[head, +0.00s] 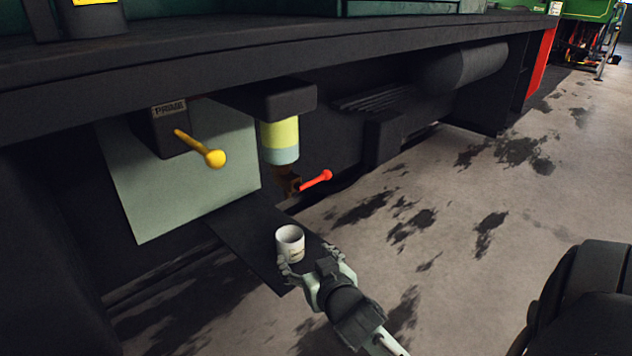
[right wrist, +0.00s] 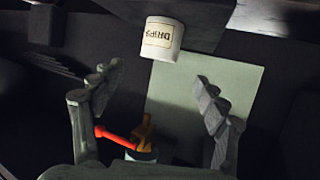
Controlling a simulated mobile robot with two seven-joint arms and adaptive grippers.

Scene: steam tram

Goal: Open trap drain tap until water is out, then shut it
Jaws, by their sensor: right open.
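The trap (head: 279,139) is a see-through bowl under a dark block, yellow-green above with a pale blue-green band at the bottom. Below it is a brass drain tap (head: 287,181) whose red lever (head: 317,180) sticks out sideways to the right. In the right wrist view the red lever (right wrist: 118,137) and brass tap (right wrist: 146,130) show low between the fingers. A white mug (head: 290,244) stands below the tap; its "DRIPS" label shows upside down in the wrist view (right wrist: 161,38). My right gripper (head: 310,259) is open and empty beside the mug. My left gripper is out of view.
A yellow-knobbed lever (head: 200,148) marked PRIME sticks out left of the trap, before a pale green panel (head: 160,195). The mug stands on a dark shelf (head: 245,228). The dark running board (head: 300,58) overhangs above.

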